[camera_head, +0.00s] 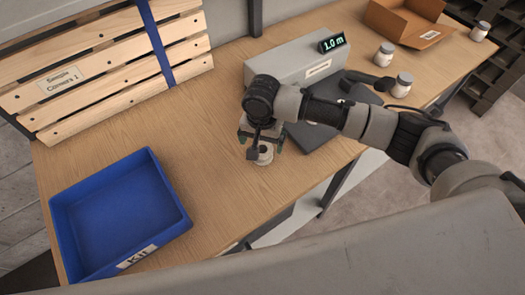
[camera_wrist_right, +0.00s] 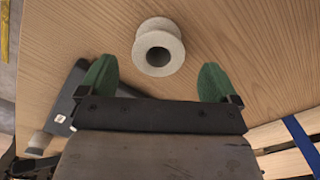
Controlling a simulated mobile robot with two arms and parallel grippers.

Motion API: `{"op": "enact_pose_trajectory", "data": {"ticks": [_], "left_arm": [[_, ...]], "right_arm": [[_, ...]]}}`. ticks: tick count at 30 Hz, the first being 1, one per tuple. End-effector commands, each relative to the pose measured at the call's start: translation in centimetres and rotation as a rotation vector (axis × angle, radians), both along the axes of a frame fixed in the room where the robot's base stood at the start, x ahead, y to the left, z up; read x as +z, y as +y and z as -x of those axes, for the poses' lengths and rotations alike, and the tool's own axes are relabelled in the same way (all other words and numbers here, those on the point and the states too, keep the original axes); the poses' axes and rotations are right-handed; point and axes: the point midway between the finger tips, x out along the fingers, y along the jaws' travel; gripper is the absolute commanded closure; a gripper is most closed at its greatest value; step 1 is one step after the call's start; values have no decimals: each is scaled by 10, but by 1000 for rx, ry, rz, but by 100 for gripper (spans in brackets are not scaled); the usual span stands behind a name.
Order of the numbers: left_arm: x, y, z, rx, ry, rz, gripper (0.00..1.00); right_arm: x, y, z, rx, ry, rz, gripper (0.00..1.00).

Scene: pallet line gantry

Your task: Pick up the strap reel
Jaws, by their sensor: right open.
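The strap reel (camera_wrist_right: 173,46) is a pale grey spool with a dark hole in its hub. In the right wrist view it stands on the wooden table, beyond the fingertips and roughly centred between them. In the head view the reel (camera_head: 263,157) shows partly under my right gripper (camera_head: 261,143), which hides some of it. My right gripper also shows in the right wrist view (camera_wrist_right: 157,78), with two green fingertips spread wide and nothing between them. It is above the reel, pointing down. My left gripper is not in view.
A blue bin (camera_head: 118,215) labelled Kit stands at the table's left, empty. A wooden slat panel (camera_head: 100,65) is behind it.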

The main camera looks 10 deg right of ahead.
Motion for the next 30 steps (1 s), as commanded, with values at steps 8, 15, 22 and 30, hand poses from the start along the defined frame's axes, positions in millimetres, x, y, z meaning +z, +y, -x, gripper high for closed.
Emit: {"op": "enact_pose_trajectory", "data": {"ticks": [8, 15, 22, 30], "left_arm": [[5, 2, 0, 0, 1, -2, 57], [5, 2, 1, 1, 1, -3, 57], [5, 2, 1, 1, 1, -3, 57], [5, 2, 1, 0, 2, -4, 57]], "right_arm": [[-40, 0, 4, 1, 3, 2, 8], [-49, 0, 4, 2, 0, 0, 8], [-48, 0, 4, 2, 1, 0, 28], [-48, 0, 4, 2, 0, 0, 63]]}}
